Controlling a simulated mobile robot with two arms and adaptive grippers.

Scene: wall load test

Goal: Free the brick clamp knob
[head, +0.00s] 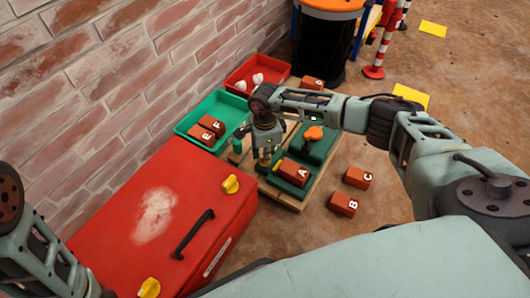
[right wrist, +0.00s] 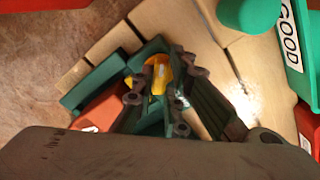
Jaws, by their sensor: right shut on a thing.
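The brick clamp is a green fixture (head: 317,150) on a wooden board. Brick A (head: 292,172) sits in its near part. A yellow knob (head: 265,160) stands at the clamp's left side; it also shows in the right wrist view (right wrist: 160,72). My right gripper (head: 264,151) reaches down over this knob, and its fingers (right wrist: 156,84) are shut on it from both sides. An orange knob (head: 313,133) sits on top of the clamp's far part. Part of the clamp is hidden behind my right gripper. My left arm shows at the left edge, its gripper out of view.
Bricks B (head: 343,204) and C (head: 357,177) lie on the floor to the right. A green tray (head: 226,106) holds bricks E and F. A red tray (head: 247,70) holds white pieces. A big red box (head: 125,205) stands near left, beside the brick wall.

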